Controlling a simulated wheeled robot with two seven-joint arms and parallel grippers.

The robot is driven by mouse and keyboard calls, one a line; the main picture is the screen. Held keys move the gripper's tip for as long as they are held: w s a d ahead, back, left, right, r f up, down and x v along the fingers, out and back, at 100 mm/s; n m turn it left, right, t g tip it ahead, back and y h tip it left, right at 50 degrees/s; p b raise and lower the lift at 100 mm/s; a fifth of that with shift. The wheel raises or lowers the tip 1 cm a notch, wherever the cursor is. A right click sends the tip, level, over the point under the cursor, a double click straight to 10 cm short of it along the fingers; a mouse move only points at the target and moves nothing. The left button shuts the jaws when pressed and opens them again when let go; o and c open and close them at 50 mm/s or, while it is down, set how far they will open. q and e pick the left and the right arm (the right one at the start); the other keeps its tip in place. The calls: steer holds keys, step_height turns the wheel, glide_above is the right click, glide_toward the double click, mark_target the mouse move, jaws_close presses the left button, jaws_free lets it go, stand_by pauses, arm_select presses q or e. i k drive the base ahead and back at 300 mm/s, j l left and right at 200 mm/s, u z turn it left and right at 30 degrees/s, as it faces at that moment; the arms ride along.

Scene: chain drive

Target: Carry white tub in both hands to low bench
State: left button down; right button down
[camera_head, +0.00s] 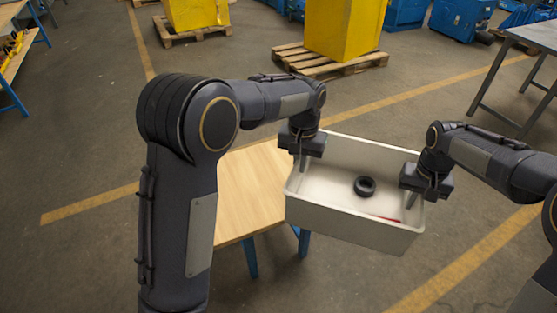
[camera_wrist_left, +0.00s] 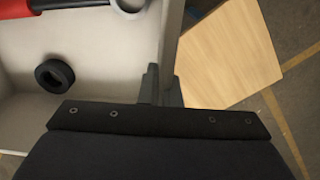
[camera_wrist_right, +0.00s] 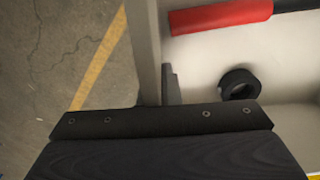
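The white tub (camera_head: 345,222) is held up level in front of me, to the right of the low bench (camera_head: 252,185), which has a light wooden top and blue legs. My left gripper (camera_head: 302,160) is shut on the tub's left wall, and that wall runs between its fingers in the left wrist view (camera_wrist_left: 163,85). My right gripper (camera_head: 418,195) is shut on the tub's right wall, which also shows in the right wrist view (camera_wrist_right: 147,50). A black ring (camera_head: 365,186) and a red-handled tool (camera_wrist_right: 220,17) lie inside the tub. Part of the bench is hidden behind my left arm.
Yellow blocks on wooden pallets (camera_head: 325,62) stand behind. A metal table (camera_head: 535,38) is at the right and a blue-legged shelf (camera_head: 15,60) at the far left. Yellow lines mark the concrete floor, which is clear around the bench and tub.

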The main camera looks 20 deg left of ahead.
mark_target(263, 179)
steer(key=i+u, duration=0.1)
steer(key=i, duration=0.55)
steer(key=i+l+u, duration=0.1)
steer(key=i, duration=0.55)
steer(key=u, duration=1.3)
steer(key=l, duration=0.1)
